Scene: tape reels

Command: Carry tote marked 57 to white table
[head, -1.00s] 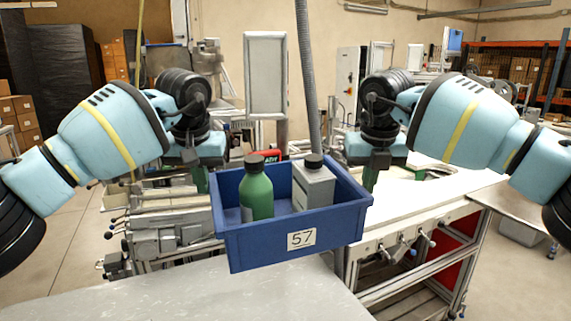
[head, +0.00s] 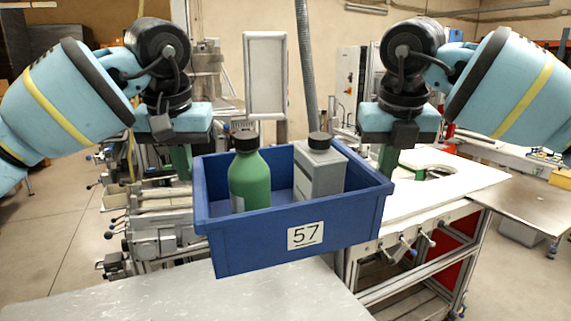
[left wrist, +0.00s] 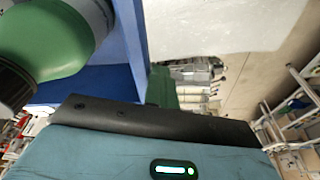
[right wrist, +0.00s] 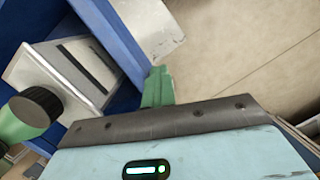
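The blue tote (head: 255,238) has a white label reading 57 on its near wall. A white-topped table (head: 450,178) stands behind and right of the tote.
A pale grey tabletop (head: 180,290) lies in front, below the tote; its visible part is bare. Grey machinery (head: 160,238) with handles stands behind left. A metal side table (head: 525,205) is at the right. Open floor (head: 45,240) shows at the left.

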